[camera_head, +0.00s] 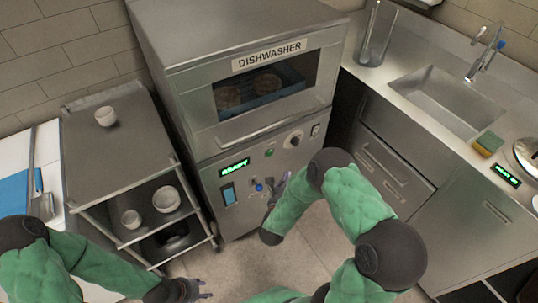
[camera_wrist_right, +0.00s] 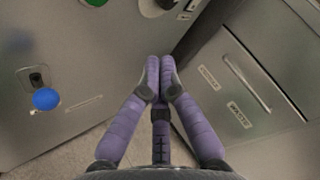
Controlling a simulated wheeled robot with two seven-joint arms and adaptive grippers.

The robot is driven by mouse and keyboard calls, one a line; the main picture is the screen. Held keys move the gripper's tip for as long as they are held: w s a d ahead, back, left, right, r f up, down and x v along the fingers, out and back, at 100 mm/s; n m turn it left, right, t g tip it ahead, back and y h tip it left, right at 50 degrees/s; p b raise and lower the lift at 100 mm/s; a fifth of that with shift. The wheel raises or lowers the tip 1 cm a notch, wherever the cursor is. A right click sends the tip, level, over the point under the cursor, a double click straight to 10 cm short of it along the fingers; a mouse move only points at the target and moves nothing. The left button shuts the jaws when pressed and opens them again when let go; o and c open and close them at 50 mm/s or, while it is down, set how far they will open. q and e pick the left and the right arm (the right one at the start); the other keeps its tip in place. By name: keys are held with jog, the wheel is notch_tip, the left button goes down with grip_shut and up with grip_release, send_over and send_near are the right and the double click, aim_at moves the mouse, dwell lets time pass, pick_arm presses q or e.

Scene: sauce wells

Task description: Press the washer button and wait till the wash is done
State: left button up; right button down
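The dishwasher (camera_head: 220,140) stands in the middle of the head view with its door shut. Dark round items on a blue rack show through its window (camera_head: 265,85). Its green display (camera_head: 235,167) appears to read "READY". A blue round button (camera_wrist_right: 46,99) sits on the panel in the right wrist view, left of my right gripper (camera_wrist_right: 160,65). A green button (camera_head: 269,153) is higher on the panel. My right gripper is in front of the lower panel, with its purple fingers together and nothing visible between them. My left gripper (camera_head: 205,289) is low, near the rack; its finger gap is unclear.
A steel shelf rack (camera_head: 85,150) with white bowls (camera_head: 166,199) stands left of the dishwasher. A counter with a sink (camera_head: 440,100), a sponge (camera_head: 488,143) and a glass container (camera_head: 377,35) is at the right. Some floor is clear in front.

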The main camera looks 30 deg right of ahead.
aim_at(270, 153)
jog(key=shift+w, duration=0.15)
jog(key=w+b, duration=0.2)
jog(key=w, duration=0.6)
jog(key=shift+w+a, duration=0.25)
jog(key=shift+a, duration=0.1)
jog(key=shift+w+b, duration=0.1)
jog(key=shift+b, duration=0.2)
dwell(0.9)
jog(key=shift+w, duration=0.35)
jog(key=shift+w+b, duration=0.45)
jog(key=shift+b, duration=0.1)
dwell(0.6)
jog(key=shift+s, duration=0.9)
